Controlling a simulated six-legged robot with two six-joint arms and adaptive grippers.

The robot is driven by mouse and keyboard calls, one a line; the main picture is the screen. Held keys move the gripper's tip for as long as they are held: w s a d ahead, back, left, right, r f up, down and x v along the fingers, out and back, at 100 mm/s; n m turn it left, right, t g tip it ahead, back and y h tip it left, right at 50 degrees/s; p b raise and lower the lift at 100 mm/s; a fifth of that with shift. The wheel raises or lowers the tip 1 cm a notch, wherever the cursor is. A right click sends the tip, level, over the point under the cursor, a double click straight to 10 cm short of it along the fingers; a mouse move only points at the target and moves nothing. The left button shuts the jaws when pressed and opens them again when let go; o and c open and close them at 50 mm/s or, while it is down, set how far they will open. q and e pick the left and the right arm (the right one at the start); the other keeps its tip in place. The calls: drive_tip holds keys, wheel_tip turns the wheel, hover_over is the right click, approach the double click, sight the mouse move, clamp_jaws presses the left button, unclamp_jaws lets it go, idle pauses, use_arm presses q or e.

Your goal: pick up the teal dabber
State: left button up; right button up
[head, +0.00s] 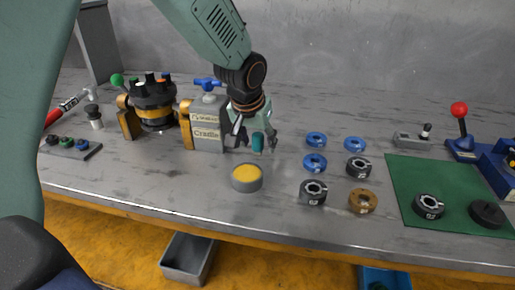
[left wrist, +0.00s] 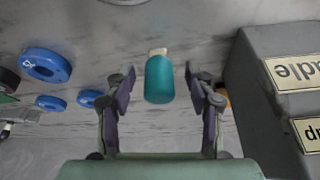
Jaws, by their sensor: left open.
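The teal dabber (head: 258,142) stands on the bench in the head view, just right of the grey cradle block. It is a small teal cylinder. In the left wrist view the teal dabber (left wrist: 159,80) has a pale tip and lies between the two fingers, with a gap on each side. My left gripper (head: 256,140) is open and reaches down around the dabber without visibly gripping it. It also shows in the left wrist view (left wrist: 160,82). My right gripper is not seen in either view.
The grey labelled cradle (head: 208,125) stands close left of the dabber. A round tin with yellow content (head: 247,178) is in front. Blue rings (head: 315,162), dark collars (head: 313,192) and a bronze ring (head: 363,201) lie to the right, before a green mat (head: 455,180).

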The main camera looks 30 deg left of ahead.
sight(258, 134)
use_arm(q)
drive_tip(key=shift+s+d+r, duration=0.1)
drive_tip(key=shift+d+r, duration=0.05)
drive_tip(key=shift+c, duration=1.4)
drive_tip(key=c, duration=0.5)
clamp_jaws()
wheel_tip(258, 134, up, 10)
drive_tip(key=p, duration=0.4)
drive_tip(key=shift+f, duration=0.25)
drive_tip(key=shift+r+p, duration=0.3)
drive_tip(key=shift+p, duration=0.2)
drive_tip(key=s+d+g+h+p, duration=0.1)
drive_tip(key=s+p, duration=0.7)
drive_tip(key=p, duration=1.9)
drive_tip(key=d+g, duration=0.1)
drive_tip(key=g, duration=0.1)
drive_tip(key=shift+s+f+g, duration=0.3)
drive_tip(key=shift+s+g, duration=0.05)
drive_tip(key=shift+g, duration=0.05)
